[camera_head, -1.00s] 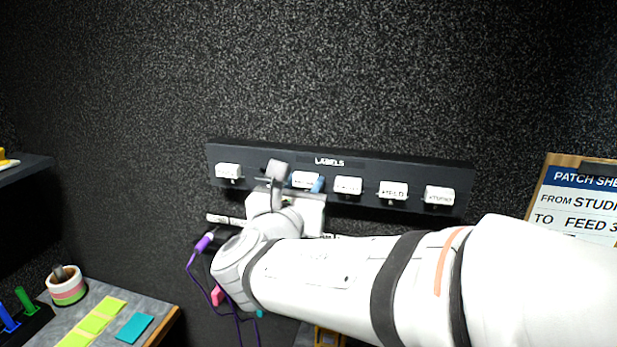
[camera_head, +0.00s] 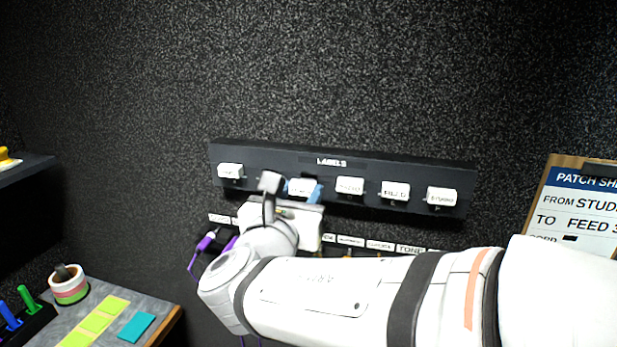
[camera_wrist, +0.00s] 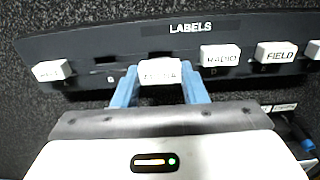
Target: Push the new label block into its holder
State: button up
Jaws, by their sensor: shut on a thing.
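My gripper (camera_wrist: 159,90) has its blue fingers shut on a white label block (camera_wrist: 160,71), one finger at each side. The lettering on this block is too blurred to read surely. In the head view the same block (camera_head: 300,187) shows beside one blue finger. It is in front of the dark label holder rail (camera_head: 270,154), headed LABELS, with a dark opening (camera_wrist: 155,54) showing just above it. The block looks apart from the rail, though the exact gap is hard to tell. The wrist view also shows the rail (camera_wrist: 100,40).
Other white blocks sit along the rail, including RADIO (camera_wrist: 220,57) and FIELD (camera_wrist: 277,55) to the right and one (camera_wrist: 48,71) at the left. An empty opening (camera_wrist: 106,60) shows left of my gripper. A purple plug (camera_head: 206,241) and cable hang below.

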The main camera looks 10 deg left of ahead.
aim_at(301, 191)
jog(key=shift+s+a, duration=0.15)
jog(key=shift+s, duration=1.35)
jog(key=shift+s, duration=0.1)
jog(key=s, duration=0.2)
jog(key=shift+s+a, duration=0.1)
jog(key=shift+s, duration=0.3)
